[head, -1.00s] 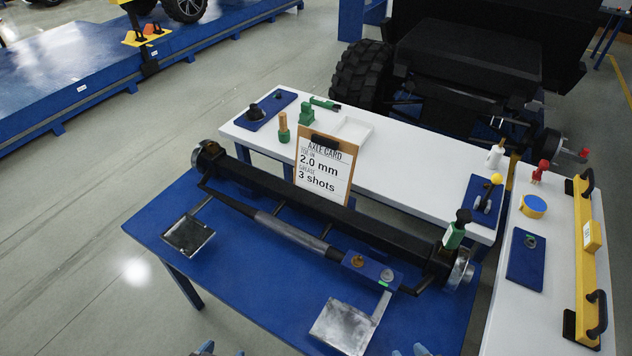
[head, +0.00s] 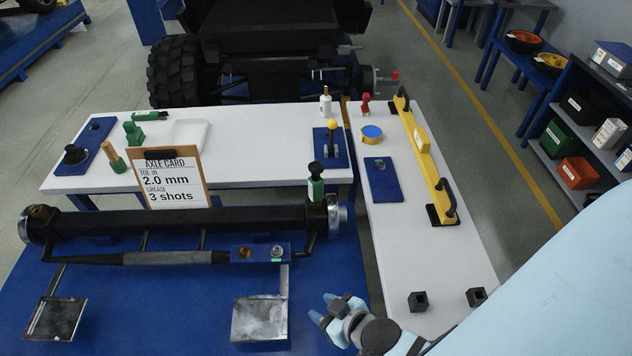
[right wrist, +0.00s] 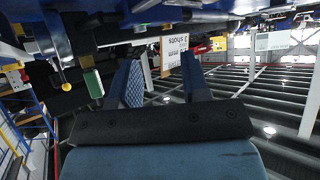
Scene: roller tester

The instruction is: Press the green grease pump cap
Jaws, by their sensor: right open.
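The green grease pump (head: 316,188) stands upright at the right end of the black axle beam, with a black knob (head: 315,168) on top. In the right wrist view, the green block (right wrist: 93,82) left of my fingers looks like the same pump. My right gripper (head: 322,308) is open and empty, low over the right front of the blue table, nearer to me than the pump and not touching it. Its two blue fingers (right wrist: 163,75) stand apart in the wrist view. My left gripper is out of view.
The axle beam (head: 180,218) lies across the blue table (head: 200,275). An axle card (head: 175,180) stands behind it. Metal plates (head: 260,320) sit in front. A white bench (head: 425,235) with a yellow level bar (head: 425,155) and two black blocks (head: 418,301) is at right.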

